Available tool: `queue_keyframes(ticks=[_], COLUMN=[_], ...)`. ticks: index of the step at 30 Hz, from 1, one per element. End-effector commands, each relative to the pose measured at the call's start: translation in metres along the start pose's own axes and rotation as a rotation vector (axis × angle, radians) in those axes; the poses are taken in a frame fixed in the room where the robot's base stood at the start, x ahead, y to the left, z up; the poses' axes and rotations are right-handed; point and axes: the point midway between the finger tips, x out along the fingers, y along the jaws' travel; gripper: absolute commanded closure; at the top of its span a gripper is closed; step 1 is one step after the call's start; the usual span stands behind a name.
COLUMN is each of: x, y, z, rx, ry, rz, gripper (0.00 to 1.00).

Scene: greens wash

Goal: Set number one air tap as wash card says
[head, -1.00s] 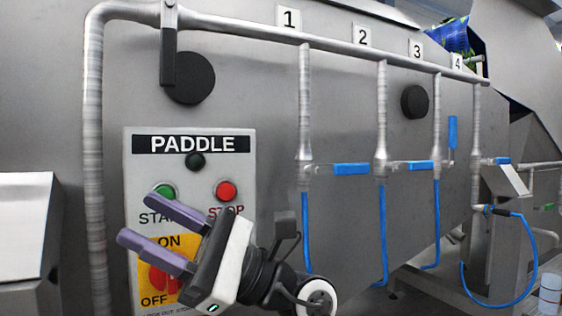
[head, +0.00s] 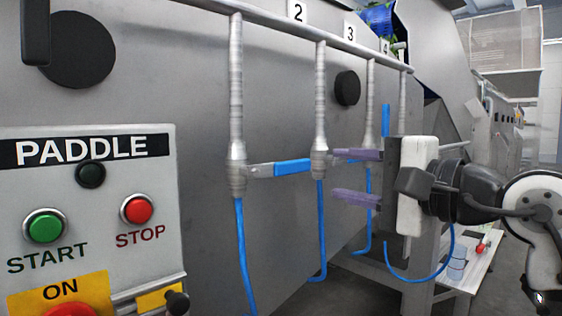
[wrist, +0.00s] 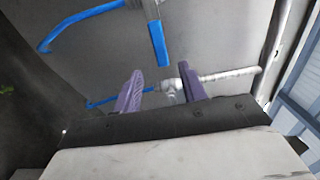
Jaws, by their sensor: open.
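The number one air tap (head: 237,167) sits on the leftmost thin pipe in the head view. Its blue handle (head: 292,167) lies roughly level, pointing right. Its number plate is out of the frame. No wash card is visible.
The PADDLE panel (head: 88,200) with green START and red STOP buttons is at the left. The number three handle (head: 385,119) stands upright. Blue hoses (head: 243,250) hang below the taps. A low table (head: 470,270) stands at the right.

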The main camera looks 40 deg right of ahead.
Motion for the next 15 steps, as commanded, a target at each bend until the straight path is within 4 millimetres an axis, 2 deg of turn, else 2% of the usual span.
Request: queue_keyframes(ticks=[9,15], x=[0.067,0.103], y=[-0.004,-0.003], z=[0.002,0.003], rx=[0.003,0.002], ry=[-0.008,-0.008], rz=[0.000,-0.001], gripper=[0.58,0.58])
